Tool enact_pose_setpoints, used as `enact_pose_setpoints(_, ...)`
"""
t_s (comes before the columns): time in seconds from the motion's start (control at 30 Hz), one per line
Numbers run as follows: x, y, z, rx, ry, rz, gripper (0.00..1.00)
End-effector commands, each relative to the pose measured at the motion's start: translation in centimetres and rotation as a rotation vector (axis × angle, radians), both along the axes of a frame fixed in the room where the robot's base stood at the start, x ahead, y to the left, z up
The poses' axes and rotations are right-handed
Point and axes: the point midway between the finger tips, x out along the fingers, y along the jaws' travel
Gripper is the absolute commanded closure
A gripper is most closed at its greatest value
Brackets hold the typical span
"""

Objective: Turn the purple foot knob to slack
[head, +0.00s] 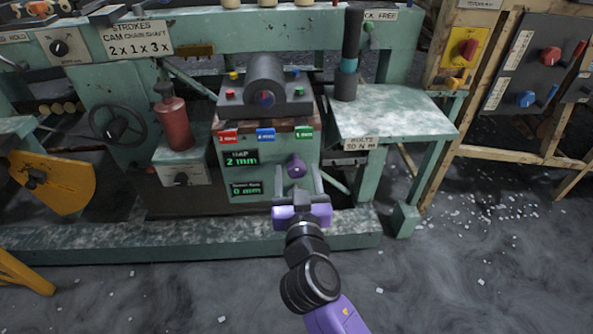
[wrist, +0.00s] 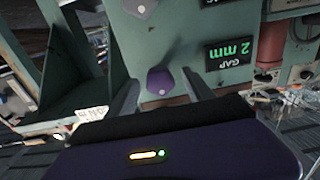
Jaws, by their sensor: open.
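The purple foot knob (head: 296,168) is on the front face of the green machine block (head: 232,142), right of the displays. In the wrist view the purple knob (wrist: 160,82) shows with a pale dot on its lower part. My gripper (head: 297,182) is open and points at that face just below the knob in the head view. In the wrist view the fingers of my gripper (wrist: 162,88) stand on either side of the knob. I see no finger touching it; the exact depth is unclear. The upper display (head: 241,159) reads GAP 2 mm; the lower display (head: 246,188) reads 0 mm.
Red, blue and green labelled tabs (head: 265,135) line the block's top edge. A red bottle (head: 173,120) stands left, a green side table (head: 395,115) right. A green base rail (head: 120,240) runs along the floor. Pale bits litter the floor at right.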

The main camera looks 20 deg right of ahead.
Motion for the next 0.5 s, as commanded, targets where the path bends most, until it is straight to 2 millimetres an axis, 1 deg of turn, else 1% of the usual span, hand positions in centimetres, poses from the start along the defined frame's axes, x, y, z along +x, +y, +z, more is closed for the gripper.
enact_pose_setpoints(0.03,0.56,-0.21,-0.03,0.0,-0.001,-0.001,0.4)
enact_pose_setpoints(0.17,1.35,-0.47,0.01,-0.001,-0.001,-0.001,0.4)
enact_pose_setpoints(0.47,1.55,-0.51,0.0,-0.001,0.0,0.0,0.4)
enact_pose_setpoints(0.5,1.54,-0.51,0.0,-0.001,0.0,0.0,0.47)
